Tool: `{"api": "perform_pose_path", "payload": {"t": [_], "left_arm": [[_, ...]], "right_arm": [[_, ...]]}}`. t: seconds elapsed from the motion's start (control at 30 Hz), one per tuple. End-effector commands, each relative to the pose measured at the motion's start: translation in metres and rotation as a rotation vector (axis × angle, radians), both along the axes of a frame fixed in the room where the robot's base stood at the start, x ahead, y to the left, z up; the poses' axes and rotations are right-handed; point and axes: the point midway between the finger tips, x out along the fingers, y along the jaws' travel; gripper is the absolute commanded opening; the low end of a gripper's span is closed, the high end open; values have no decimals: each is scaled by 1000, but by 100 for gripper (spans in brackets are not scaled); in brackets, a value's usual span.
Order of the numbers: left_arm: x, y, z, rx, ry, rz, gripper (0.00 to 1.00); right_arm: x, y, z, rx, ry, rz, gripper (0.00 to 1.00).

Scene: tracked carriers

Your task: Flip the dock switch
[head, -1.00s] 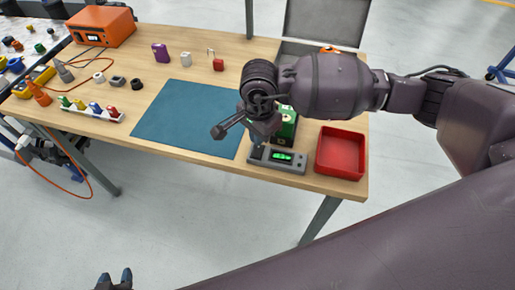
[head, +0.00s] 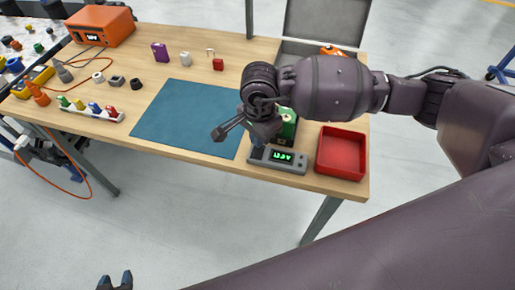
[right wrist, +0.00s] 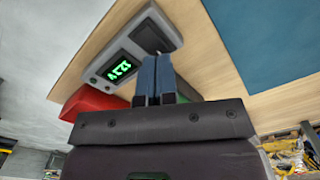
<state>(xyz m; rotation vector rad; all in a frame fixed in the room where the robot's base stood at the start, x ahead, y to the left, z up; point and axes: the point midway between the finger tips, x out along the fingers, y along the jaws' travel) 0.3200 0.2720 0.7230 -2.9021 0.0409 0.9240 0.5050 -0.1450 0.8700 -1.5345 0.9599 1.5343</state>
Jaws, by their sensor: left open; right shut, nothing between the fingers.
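The grey dock (head: 295,166) sits at the front edge of the table, its green display lit and reading about 12.3V in the head view. In the right wrist view the dock (right wrist: 122,48) shows its display, small round buttons and a dark pad. I cannot make out which part is the switch. My right gripper (right wrist: 153,98) is shut and empty, its blue fingertips at the dock's edge beside the dark pad; I cannot tell whether they touch. A green block (head: 289,124) stands behind the dock, partly hidden by my right wrist. My left gripper (head: 115,281) is open, low in front of the table.
A red tray (head: 341,153) stands right of the dock. A blue mat (head: 185,118) lies to the left, bare. An orange power unit (head: 100,26), a rack of coloured pieces (head: 92,110) and small parts stand further left. An open grey case (head: 325,22) is at the back.

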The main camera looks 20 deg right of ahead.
Motion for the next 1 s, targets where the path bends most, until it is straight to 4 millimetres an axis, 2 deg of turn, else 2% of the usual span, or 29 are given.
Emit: {"api": "perform_pose_path", "payload": {"t": [1.0], "left_arm": [[-4, 1, -10, 2, 15, -1, 43]], "right_arm": [[0, 0, -13, 0, 0, 0, 0]]}}
